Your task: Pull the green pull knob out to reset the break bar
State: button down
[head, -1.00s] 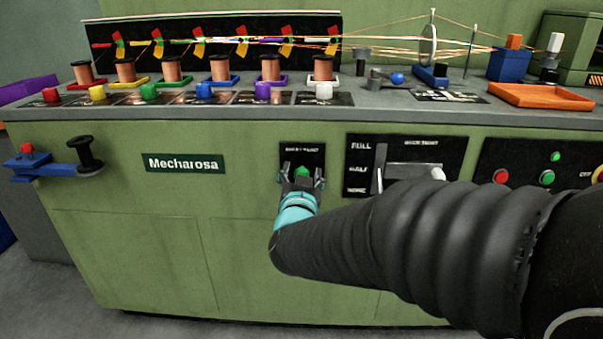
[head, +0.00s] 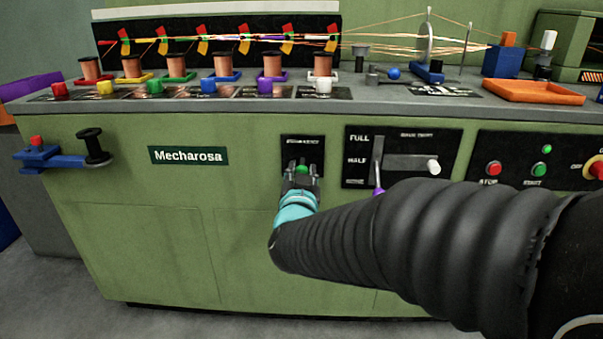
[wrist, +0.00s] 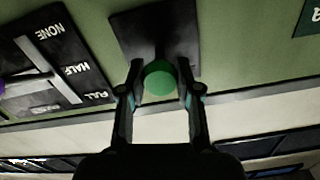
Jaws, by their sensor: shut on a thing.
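The green pull knob (head: 302,169) sits in front of a small black panel (head: 303,146) on the front of the green machine. In the wrist view the green knob (wrist: 159,79) shows as a round green end between my two fingers. My gripper (head: 301,175) reaches the knob from the front and is shut on it; the fingers also show in the wrist view (wrist: 161,88). The break bar cannot be made out.
Right of the knob is a FULL/HALF/NONE panel (head: 359,138) with a purple-tipped lever (head: 378,180), close above my arm. Farther right are a red button (head: 493,168) and a green button (head: 537,169). A spool bracket (head: 70,167) juts out at the left.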

jog(key=c, duration=0.8)
grip_release()
jog(key=shift+s, duration=0.15)
jog(key=shift+o, duration=0.2)
jog(key=shift+s, duration=0.1)
jog(key=s, duration=1.1)
jog(key=shift+s+a, duration=0.25)
jog(key=shift+s, duration=0.15)
